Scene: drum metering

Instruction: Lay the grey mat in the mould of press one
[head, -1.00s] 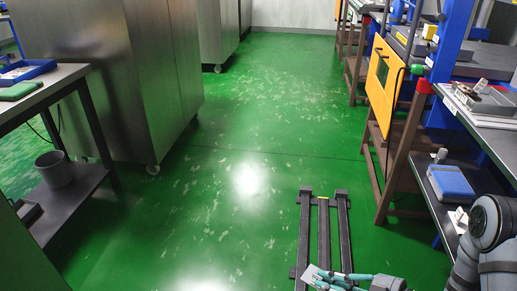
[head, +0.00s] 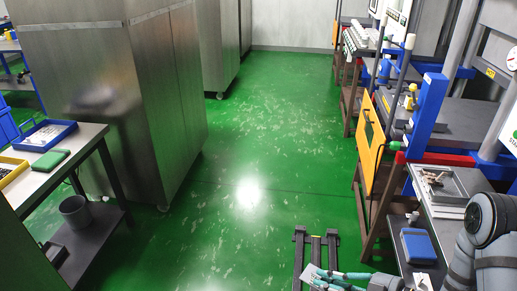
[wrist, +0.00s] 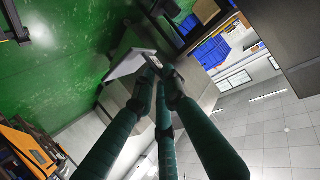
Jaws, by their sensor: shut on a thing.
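My gripper (head: 335,277), with teal fingers, is at the bottom of the head view. It is shut on the grey mat (head: 312,271), a thin pale sheet held by its edge over the floor. In the wrist view the mat (wrist: 125,65) juts out to the left of my fingertips (wrist: 160,74). A press with a blue frame (head: 428,110) stands at the right, well away from the mat. Its dark flat bed (head: 465,122) shows in part. I cannot tell which press is press one, and I cannot make out the mould.
A yellow guard panel (head: 371,142) stands at the press's left. A grey tray (head: 447,190) and a blue box (head: 418,246) are at the right. A table with a blue tray (head: 42,136) and green pad (head: 51,160) stands left.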

